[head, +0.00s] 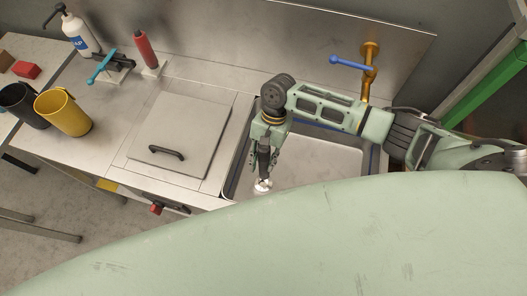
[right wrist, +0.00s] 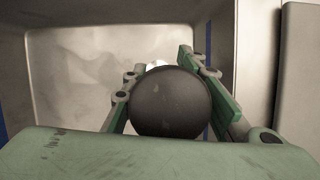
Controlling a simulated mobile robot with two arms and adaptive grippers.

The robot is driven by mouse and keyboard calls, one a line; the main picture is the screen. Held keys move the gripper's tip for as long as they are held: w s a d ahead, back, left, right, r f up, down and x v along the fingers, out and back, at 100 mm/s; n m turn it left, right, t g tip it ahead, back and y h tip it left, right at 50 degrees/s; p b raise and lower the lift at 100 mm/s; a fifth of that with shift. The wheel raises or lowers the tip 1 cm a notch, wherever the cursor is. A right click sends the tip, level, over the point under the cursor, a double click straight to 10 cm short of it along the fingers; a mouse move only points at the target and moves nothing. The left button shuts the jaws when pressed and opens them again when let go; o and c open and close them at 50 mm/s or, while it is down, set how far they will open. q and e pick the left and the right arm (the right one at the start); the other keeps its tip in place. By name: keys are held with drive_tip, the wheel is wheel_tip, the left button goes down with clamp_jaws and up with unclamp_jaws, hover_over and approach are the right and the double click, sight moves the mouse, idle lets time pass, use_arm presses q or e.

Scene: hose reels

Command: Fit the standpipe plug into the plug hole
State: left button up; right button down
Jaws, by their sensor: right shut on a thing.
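My right gripper (head: 264,160) is over the left part of the sink basin (head: 318,158), pointing down. It is shut on the standpipe plug, whose dark rounded top (right wrist: 171,103) fills the space between the fingers in the right wrist view. In the head view the plug is a dark upright piece (head: 263,172) below the fingers. A small white part (head: 263,186) shows at its lower end, and a white spot also shows behind the dark top in the wrist view. The plug hole cannot be clearly made out. My left gripper is not in view.
A brass tap with a blue lever (head: 350,63) stands behind the basin. A square lid with a dark handle (head: 178,138) lies left of it.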

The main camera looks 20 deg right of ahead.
sight(261, 176)
drive_tip(key=shift+a+m, duration=0.1)
drive_tip(key=shift+m, duration=0.2)
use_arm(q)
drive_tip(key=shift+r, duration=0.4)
use_arm(e)
drive_tip(key=shift+a+f, duration=0.15)
drive_tip(key=shift+f, duration=0.05)
drive_tip(key=shift+r+p, duration=0.2)
drive_tip(key=shift+p, duration=0.55)
wheel_tip(261, 176, down, 2)
drive_tip(key=shift+s+f+b, duration=0.1)
drive_tip(key=shift+f+b, duration=0.05)
drive_tip(key=shift+b, duration=0.65)
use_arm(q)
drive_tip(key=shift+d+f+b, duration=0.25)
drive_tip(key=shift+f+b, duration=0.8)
use_arm(e)
drive_tip(key=shift+f, duration=1.95)
use_arm(q)
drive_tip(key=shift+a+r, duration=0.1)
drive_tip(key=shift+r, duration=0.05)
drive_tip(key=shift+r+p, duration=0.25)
drive_tip(key=shift+p, duration=0.2)
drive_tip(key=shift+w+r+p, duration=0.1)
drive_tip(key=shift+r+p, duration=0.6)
